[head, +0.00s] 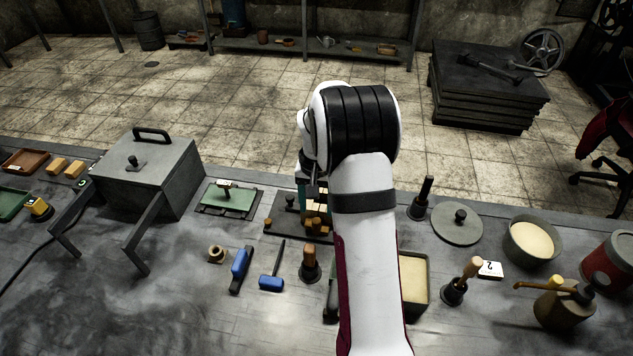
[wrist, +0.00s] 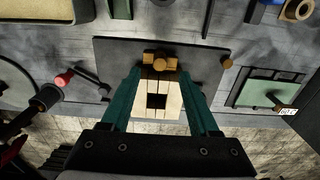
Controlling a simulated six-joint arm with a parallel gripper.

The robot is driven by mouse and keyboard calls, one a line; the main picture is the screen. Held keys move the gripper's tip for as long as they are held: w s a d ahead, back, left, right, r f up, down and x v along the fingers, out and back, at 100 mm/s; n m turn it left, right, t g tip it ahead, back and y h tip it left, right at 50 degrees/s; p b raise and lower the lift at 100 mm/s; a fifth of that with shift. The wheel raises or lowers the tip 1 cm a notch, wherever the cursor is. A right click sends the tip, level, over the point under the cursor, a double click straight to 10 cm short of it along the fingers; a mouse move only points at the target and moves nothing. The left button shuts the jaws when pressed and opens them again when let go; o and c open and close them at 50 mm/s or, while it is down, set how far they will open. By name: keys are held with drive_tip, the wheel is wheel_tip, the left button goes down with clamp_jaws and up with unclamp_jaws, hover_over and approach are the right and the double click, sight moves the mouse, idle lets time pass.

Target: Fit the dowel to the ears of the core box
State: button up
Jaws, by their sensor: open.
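The core box (wrist: 172,102), a pale split wooden block with a dark square hole, stands on a dark plate (wrist: 110,58); in the head view the box (head: 318,212) is partly behind my arm. Brown ears (wrist: 149,58) stick out at its far end in the wrist view, with a rounded brown piece between them; I cannot tell if that is separate. A short brown peg (wrist: 227,63), which looks like the dowel, is at the plate's right edge in the wrist view. My gripper (wrist: 160,74) is open, its teal fingers on either side of the box in the picture, nothing visibly held.
A green-topped plate (head: 229,197) and a grey lidded box (head: 150,170) stand to the left. A blue-headed mallet (head: 271,282), a rammer (head: 311,264) and a sand-filled tray (head: 414,282) are in front. A round lid (head: 458,223) and a sand bowl (head: 531,240) are to the right.

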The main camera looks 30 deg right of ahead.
sight(317, 220)
wheel_tip(317, 220, up, 11)
idle(0.4)
drive_tip(key=s+a+r+n, duration=0.1)
drive_tip(key=s+a+r, duration=0.1)
drive_tip(key=s+a, duration=0.4)
drive_tip(key=s+a+r+n, duration=0.1)
drive_tip(key=s+a+r, duration=0.2)
drive_tip(key=s+a, duration=0.35)
drive_tip(key=s+a+f+n+y, duration=0.1)
drive_tip(key=s+a+f, duration=0.2)
drive_tip(key=s+a, duration=0.7)
drive_tip(key=s, duration=0.4)
drive_tip(key=shift+a+f+y, duration=0.25)
drive_tip(key=shift+f+y, duration=0.05)
drive_tip(key=shift+y, duration=0.1)
